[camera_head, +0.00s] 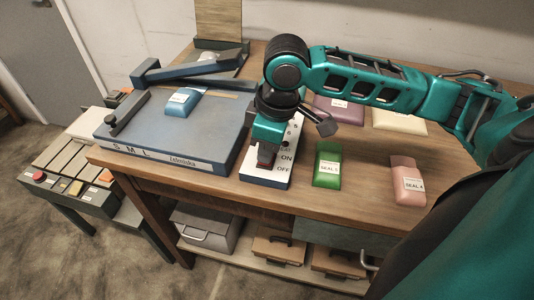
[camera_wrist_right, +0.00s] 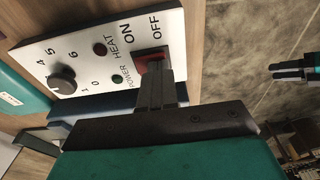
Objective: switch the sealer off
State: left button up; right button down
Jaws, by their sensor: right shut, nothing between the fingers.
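The sealer's control panel (camera_head: 265,181) is a white plate on a blue box at the bench's front, below my right gripper (camera_head: 266,164). In the right wrist view the panel (camera_wrist_right: 85,20) shows a dial, HEAT and POWER lamps and ON and OFF labels. The red rocker switch (camera_wrist_right: 150,54) sits beside these labels. My right gripper (camera_wrist_right: 155,66) is shut and empty, with its tips at the switch, covering part of it. I cannot tell whether they touch, or which way the rocker is tilted. My left gripper is not seen in the head view.
A blue sealer base (camera_head: 170,140) marked S M L lies left of the panel.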

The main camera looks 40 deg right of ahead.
notch_tip(320, 180, up, 3)
jog(key=p, duration=0.4)
jog(key=shift+f, duration=0.15)
jog(key=shift+r, duration=2.1)
